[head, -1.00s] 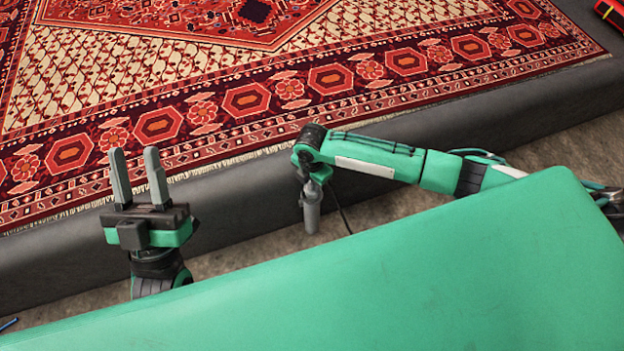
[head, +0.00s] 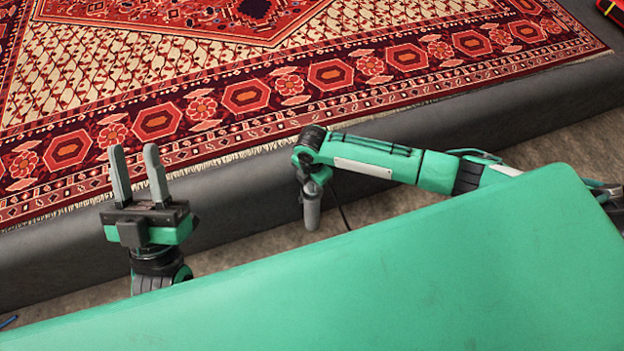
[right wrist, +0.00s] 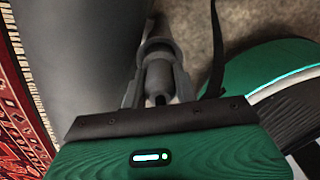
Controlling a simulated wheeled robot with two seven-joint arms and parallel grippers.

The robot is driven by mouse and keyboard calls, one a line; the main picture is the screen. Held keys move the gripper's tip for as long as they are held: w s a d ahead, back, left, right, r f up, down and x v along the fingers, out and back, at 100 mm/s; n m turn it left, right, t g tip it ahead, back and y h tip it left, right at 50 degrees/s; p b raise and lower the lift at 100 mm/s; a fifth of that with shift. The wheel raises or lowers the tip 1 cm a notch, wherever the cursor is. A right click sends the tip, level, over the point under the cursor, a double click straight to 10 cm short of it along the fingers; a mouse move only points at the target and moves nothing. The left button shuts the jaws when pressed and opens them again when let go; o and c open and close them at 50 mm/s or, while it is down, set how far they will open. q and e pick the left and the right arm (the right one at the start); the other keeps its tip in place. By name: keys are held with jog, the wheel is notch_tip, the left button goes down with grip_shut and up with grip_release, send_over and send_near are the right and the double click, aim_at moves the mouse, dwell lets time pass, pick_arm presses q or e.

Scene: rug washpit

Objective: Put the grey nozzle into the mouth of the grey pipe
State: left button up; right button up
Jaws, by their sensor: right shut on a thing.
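My right gripper (head: 312,205) points down beside the dark grey pit edge. In the right wrist view it is shut on the grey nozzle (right wrist: 157,75), a cylindrical piece with a wider collar, held between the two grey fingers. In the head view a small grey cylindrical shape hangs under the gripper; fingers and nozzle are hard to tell apart there. My left gripper (head: 138,175) is open and empty, fingers pointing up, in front of the pit edge. I cannot make out the grey pipe or its mouth in either view.
A patterned red rug (head: 265,95) fills the far side, behind the dark grey raised edge (head: 240,200). Bare brown floor (head: 400,200) lies between that edge and my green body. A dark cable hangs beside my right gripper. A red object (head: 612,10) is at the top right corner.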

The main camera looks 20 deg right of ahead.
jog(key=shift+f, duration=0.4)
jog(key=o, duration=1.1)
jog(key=shift+r, duration=0.1)
jog(key=shift+c, duration=0.2)
